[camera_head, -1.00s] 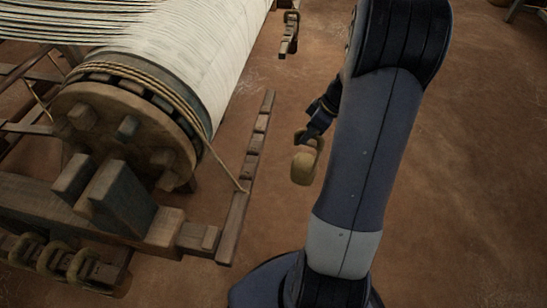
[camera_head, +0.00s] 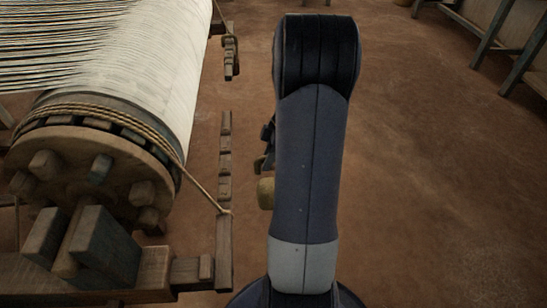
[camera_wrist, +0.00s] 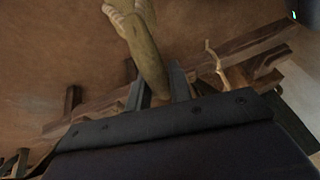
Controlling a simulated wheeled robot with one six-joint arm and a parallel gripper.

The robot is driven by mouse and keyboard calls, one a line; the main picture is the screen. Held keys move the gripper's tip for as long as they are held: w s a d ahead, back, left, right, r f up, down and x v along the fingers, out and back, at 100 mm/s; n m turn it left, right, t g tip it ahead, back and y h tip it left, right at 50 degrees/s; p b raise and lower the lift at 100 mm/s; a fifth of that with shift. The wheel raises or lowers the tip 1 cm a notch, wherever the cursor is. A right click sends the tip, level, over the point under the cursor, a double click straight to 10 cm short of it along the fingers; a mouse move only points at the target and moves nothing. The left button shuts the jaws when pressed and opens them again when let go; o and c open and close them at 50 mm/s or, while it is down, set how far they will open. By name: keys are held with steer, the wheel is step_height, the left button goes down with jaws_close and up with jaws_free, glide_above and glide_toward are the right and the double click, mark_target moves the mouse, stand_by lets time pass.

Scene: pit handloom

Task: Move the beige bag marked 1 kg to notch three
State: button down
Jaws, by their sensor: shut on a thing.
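A beige bag (camera_head: 266,193) hangs below my gripper (camera_head: 264,160), partly hidden behind my arm in the head view. The wrist view shows the bag (camera_wrist: 140,38) and its loop between the fingers of my gripper (camera_wrist: 160,88), which is shut on it. No mark can be read on the bag. The notched wooden bar (camera_head: 225,165) lies left of the bag in the head view, with a gap between them in the picture. A rope from the warp roller reaches the bar's near part. The bar (camera_wrist: 90,118) also crosses the wrist view behind the fingers.
The loom's roller (camera_head: 85,165) and heavy wooden frame (camera_head: 150,270) fill the left side. A small rack with hanging pieces (camera_head: 230,55) stands beyond the bar. A wooden bench (camera_head: 490,45) is at the far right. The floor on the right is clear.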

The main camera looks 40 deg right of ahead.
steer(key=shift+w+a+f+p, duration=0.1)
steer(key=shift+w+a+p, duration=0.05)
steer(key=shift+w+a, duration=1.4)
steer(key=shift+w+a+f+p, duration=0.15)
steer(key=shift+w+a, duration=0.75)
steer(key=shift+a, duration=1.2)
steer(key=shift+w+a+p, duration=0.2)
steer(key=shift+w+a, duration=1.05)
steer(key=shift+a, duration=0.55)
steer(key=shift+w+a+f+b, duration=0.1)
steer(key=shift+f+b, duration=0.2)
steer(key=shift+f, duration=0.05)
steer(key=shift+f+b, duration=0.8)
steer(key=shift+f, duration=0.05)
steer(key=shift+f+b, duration=0.3)
steer(key=shift+b, duration=0.1)
steer(key=c, duration=1.2)
jaws_free()
steer(key=shift+f, duration=0.1)
steer(key=p+v, duration=0.2)
steer(key=v, duration=0.9)
